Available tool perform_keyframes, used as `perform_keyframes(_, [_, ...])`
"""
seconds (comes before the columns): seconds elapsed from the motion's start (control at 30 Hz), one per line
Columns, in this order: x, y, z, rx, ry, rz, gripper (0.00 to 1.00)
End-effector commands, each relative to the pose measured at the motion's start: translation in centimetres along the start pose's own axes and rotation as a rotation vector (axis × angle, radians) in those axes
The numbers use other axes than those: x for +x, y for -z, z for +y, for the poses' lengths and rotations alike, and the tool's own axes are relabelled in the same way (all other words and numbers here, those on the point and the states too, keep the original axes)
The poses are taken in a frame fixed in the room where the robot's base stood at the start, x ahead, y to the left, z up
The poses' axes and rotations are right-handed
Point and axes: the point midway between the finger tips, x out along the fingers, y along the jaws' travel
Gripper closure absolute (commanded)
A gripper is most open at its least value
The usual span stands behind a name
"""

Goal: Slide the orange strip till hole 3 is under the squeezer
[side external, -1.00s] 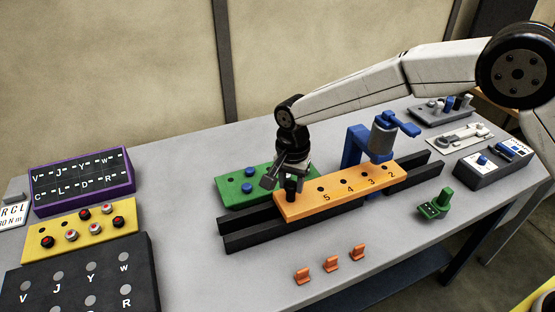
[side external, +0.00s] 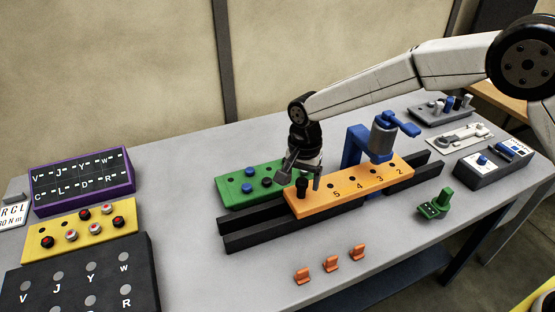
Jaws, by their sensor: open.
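The orange strip (side external: 345,189) lies along the black rails (side external: 262,234), with numbers 5, 4, 3 and 2 readable from left to right. A black peg (side external: 302,188) stands up at its left end. The squeezer (side external: 384,138), a blue frame with a grey cylinder and blue lever, stands behind the strip's right half. Its head is over the strip near numbers 3 and 2; I cannot tell which hole is exactly under it. My gripper (side external: 302,178) is open at the strip's left end, its fingers down around the peg. The gripper hides the strip's left-end hole.
A green block (side external: 238,186) with blue buttons sits behind the rails at left. Three orange clips (side external: 331,264) lie in front. A green part (side external: 434,205) stands at right. A yellow panel (side external: 75,232) and dark letter boards (side external: 75,277) fill the left side.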

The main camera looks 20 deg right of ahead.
Motion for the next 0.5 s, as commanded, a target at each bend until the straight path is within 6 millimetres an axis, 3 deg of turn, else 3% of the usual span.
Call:
perform_keyframes(0.27, [-0.7, 0.0, 0.0, 0.000, 0.000, 0.000, 0.22])
perform_keyframes(0.5, [-3.4, 0.0, -0.1, 0.000, 0.003, 0.001, 0.22])
